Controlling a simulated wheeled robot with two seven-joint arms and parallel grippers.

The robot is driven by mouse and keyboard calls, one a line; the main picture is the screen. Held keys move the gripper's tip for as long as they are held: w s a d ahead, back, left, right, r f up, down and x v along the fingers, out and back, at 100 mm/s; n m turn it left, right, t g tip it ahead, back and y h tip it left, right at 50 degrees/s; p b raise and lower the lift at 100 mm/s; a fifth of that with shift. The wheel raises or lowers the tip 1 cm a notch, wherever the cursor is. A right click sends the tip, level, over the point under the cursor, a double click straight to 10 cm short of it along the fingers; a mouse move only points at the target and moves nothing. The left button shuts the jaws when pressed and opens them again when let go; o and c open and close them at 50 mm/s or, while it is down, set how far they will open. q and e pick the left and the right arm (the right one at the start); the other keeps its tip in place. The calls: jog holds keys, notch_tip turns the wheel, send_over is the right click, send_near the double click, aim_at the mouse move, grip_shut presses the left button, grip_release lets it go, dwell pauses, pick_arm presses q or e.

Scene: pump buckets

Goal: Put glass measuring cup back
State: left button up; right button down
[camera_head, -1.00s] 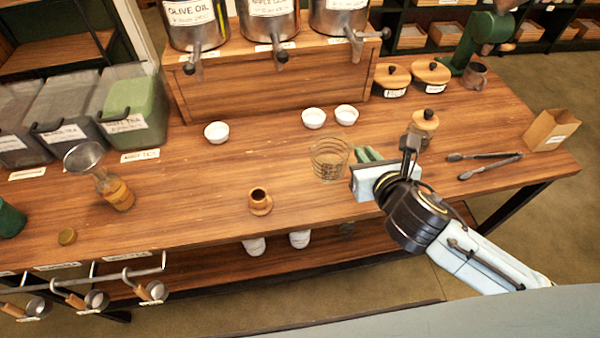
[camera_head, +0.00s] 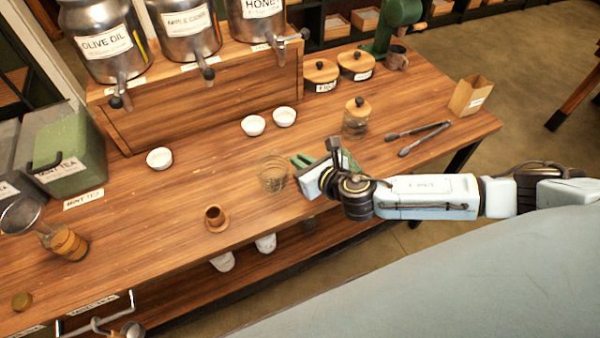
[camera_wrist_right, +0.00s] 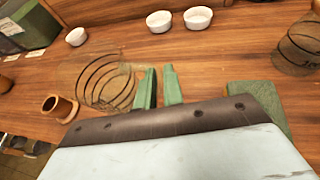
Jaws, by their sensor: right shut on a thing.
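The glass measuring cup (camera_head: 272,172) is clear with dark markings and stands at the middle of the wooden table, near the front. In the right wrist view the cup (camera_wrist_right: 104,84) is just left of the green fingertips. My right gripper (camera_head: 300,161) is at the cup's right side. Its two green fingers (camera_wrist_right: 159,86) are shut on the cup, though the clear handle between them is hard to make out. My left gripper is out of view.
White bowls (camera_head: 253,125) stand behind the cup, and a small wooden cup (camera_head: 215,217) stands to its front left. A lidded glass jar (camera_head: 357,117) and tongs (camera_head: 418,136) lie to the right. Metal dispensers (camera_head: 187,31) stand on a raised wooden box (camera_head: 205,108) at the back.

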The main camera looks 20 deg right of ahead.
jog(key=shift+f+b, duration=0.5)
jog(key=shift+f, duration=1.2)
jog(key=shift+f, duration=0.1)
jog(key=c, duration=2)
grip_release()
jog(key=shift+f, duration=0.1)
jog(key=o, duration=0.5)
jog(key=shift+r, duration=0.25)
jog(key=p+v, duration=0.1)
jog(key=v, duration=1.1)
